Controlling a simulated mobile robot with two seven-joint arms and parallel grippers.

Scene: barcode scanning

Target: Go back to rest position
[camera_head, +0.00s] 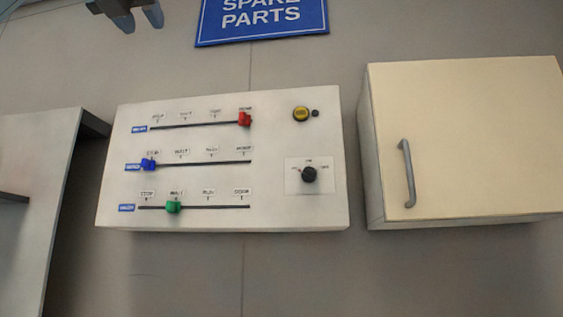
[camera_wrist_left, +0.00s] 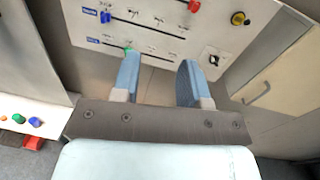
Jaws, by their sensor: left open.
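My left gripper (camera_head: 140,18) is at the top left of the head view, partly cut off by the frame edge. Its two blue fingers stand apart and empty in the left wrist view (camera_wrist_left: 158,85). A white control panel (camera_head: 290,215) is mounted on the wall. It has a red slider (camera_head: 245,119) at the right end of its track, a blue slider (camera_head: 149,164) near the left end and a green slider (camera_head: 174,207) near the second label. The gripper appears apart from the panel. My right gripper is in neither view.
A cream cabinet (camera_head: 480,140) with a grey handle (camera_head: 408,173) is right of the panel. A blue "SPARE PARTS" sign (camera_head: 262,20) hangs above. A grey structure (camera_head: 30,200) stands at left. In the wrist view, a white surface (camera_wrist_left: 55,108) with small coloured objects is at lower left.

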